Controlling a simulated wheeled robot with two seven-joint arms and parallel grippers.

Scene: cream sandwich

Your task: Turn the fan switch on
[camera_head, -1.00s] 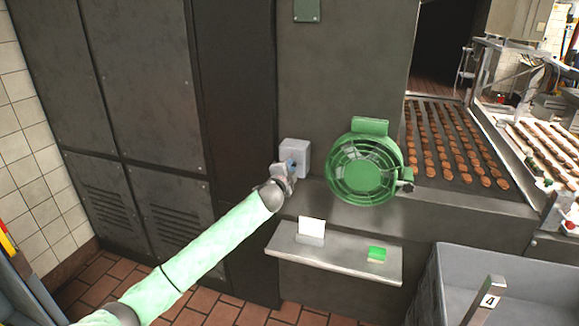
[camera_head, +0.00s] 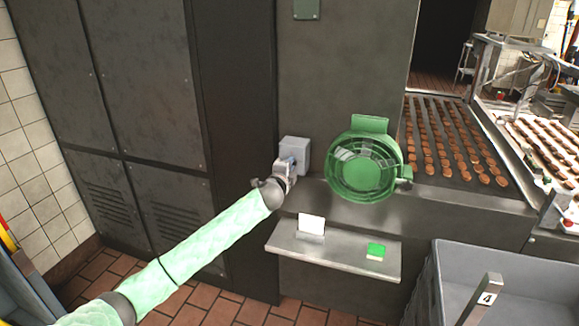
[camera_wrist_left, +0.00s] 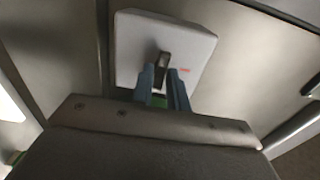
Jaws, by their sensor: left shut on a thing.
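The fan switch is a light grey box (camera_head: 297,152) on the dark metal wall. It also shows in the left wrist view (camera_wrist_left: 190,45), with a dark knob (camera_wrist_left: 163,62) on its face and a small red mark beside it. My left gripper (camera_head: 289,163) is at the box's front. In the left wrist view its two blue fingers (camera_wrist_left: 163,88) are on either side of the knob and shut on it. The green fan (camera_head: 362,165) stands to the right of the box. My right gripper is not in view.
A metal shelf (camera_head: 335,258) below holds a white card (camera_head: 311,224) and a small green block (camera_head: 376,250). A grey crate (camera_head: 510,275) stands at the lower right. A conveyor (camera_head: 440,140) with rows of brown biscuits is behind the fan.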

